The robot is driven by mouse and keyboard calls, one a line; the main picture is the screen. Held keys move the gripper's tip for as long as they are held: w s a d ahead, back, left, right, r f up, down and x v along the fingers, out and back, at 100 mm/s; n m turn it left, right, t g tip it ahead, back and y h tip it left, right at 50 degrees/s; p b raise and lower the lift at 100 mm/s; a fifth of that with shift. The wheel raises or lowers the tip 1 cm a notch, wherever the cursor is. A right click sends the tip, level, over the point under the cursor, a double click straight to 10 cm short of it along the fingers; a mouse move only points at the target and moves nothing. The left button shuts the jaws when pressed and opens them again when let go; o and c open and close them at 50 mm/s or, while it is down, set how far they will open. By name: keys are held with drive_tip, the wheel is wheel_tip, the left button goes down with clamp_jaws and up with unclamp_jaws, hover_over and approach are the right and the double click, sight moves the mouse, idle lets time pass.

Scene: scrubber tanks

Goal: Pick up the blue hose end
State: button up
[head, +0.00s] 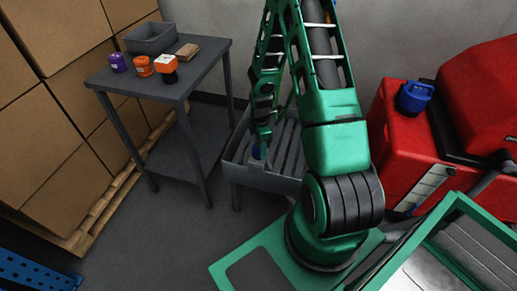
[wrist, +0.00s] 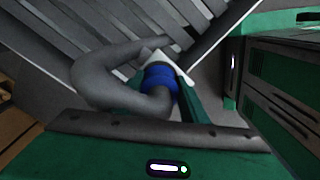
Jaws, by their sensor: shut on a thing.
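The blue hose end (wrist: 160,79) is a blue collar on a thick grey hose (wrist: 92,78) that curves off to the left in the wrist view. My gripper (wrist: 172,88) is shut on the blue hose end, with a green finger visible at its right side. In the head view my gripper (head: 261,142) points down at the grey slatted tray (head: 270,181). A small bit of blue (head: 256,151) shows at the fingertips there. My arm hides part of the tray, and the hose is hard to make out in the head view.
A grey side table (head: 196,75) holds a grey bin (head: 152,39), purple and orange caps (head: 143,66) and a brown block (head: 187,51). A red machine (head: 396,136) with a blue cap (head: 414,96) stands right. Stacked boxes (head: 62,122) on a pallet stand left. Floor between is clear.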

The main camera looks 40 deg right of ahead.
drive_tip(key=shift+w+r, duration=0.1)
drive_tip(key=shift+w, duration=0.05)
drive_tip(key=shift+d+r, duration=0.1)
drive_tip(key=shift+r, duration=0.4)
wheel_tip(320, 180, up, 3)
drive_tip(key=shift+r, duration=0.15)
drive_tip(key=s+a+r, duration=0.2)
drive_tip(key=a+r, duration=0.7)
drive_tip(key=a, duration=0.2)
drive_tip(key=shift+a+r, duration=0.25)
drive_tip(key=shift+a, duration=0.05)
drive_tip(key=shift+s+a, duration=0.1)
drive_tip(key=shift+a, duration=0.05)
drive_tip(key=s+a, duration=0.1)
drive_tip(key=a, duration=0.1)
drive_tip(key=s+a, duration=0.1)
drive_tip(key=s, duration=0.1)
drive_tip(key=shift+a, duration=0.35)
